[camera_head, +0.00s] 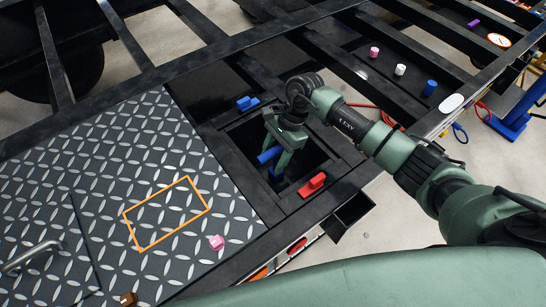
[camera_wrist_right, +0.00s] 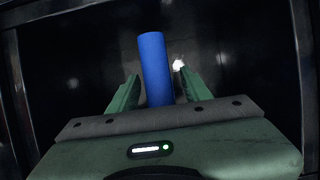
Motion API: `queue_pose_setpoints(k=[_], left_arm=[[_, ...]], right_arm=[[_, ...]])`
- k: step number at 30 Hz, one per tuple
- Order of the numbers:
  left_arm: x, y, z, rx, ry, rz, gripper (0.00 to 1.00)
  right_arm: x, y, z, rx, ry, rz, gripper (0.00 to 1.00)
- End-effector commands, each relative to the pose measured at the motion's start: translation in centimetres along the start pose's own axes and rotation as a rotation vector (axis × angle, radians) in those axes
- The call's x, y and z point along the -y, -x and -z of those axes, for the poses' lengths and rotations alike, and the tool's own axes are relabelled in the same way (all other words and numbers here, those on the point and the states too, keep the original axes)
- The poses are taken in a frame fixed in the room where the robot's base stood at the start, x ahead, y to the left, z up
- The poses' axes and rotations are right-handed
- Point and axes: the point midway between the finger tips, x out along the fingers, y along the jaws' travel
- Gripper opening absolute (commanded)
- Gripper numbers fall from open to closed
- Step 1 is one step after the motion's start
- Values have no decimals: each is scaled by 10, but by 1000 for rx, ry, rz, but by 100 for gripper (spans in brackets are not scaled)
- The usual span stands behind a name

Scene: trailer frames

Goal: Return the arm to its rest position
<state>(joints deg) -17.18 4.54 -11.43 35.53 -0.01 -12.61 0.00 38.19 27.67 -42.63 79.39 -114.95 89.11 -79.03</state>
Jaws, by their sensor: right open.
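My right arm comes in from the right in the head view. Its green gripper (camera_head: 280,160) is over the square black opening in the trailer frame. In the right wrist view the gripper (camera_wrist_right: 158,92) is open, with its two green fingers apart. A blue cylinder (camera_wrist_right: 155,65) shows between and beyond the fingers. In the head view this blue piece (camera_head: 268,155) is in the opening by the fingers. I cannot tell whether a finger touches it. My left gripper does not show.
A blue block (camera_head: 247,103) and a red block (camera_head: 312,185) lie on the opening's rim. A pink piece (camera_head: 216,242) lies on the diamond plate (camera_head: 90,165) near an orange outline. Pink (camera_head: 374,52), white (camera_head: 400,70) and blue (camera_head: 429,88) pegs stand on a beam at upper right.

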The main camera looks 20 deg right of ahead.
Motion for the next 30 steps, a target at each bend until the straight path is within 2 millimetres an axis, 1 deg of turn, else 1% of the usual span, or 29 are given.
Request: queue_pose_setpoints(k=[2,12,16,21,23,25,30], left_arm=[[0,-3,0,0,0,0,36],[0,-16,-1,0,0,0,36],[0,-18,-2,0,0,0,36],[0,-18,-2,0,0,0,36],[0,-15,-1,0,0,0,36],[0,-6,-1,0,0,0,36],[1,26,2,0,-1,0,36]], right_arm=[[1,7,1,-1,1,4,49],[1,62,2,-3,1,5,49],[1,74,0,-2,2,3,49],[0,78,0,-1,1,2,49],[0,80,-1,-1,1,2,49],[1,88,-4,-1,1,3,49],[2,118,-16,0,1,3,49]])
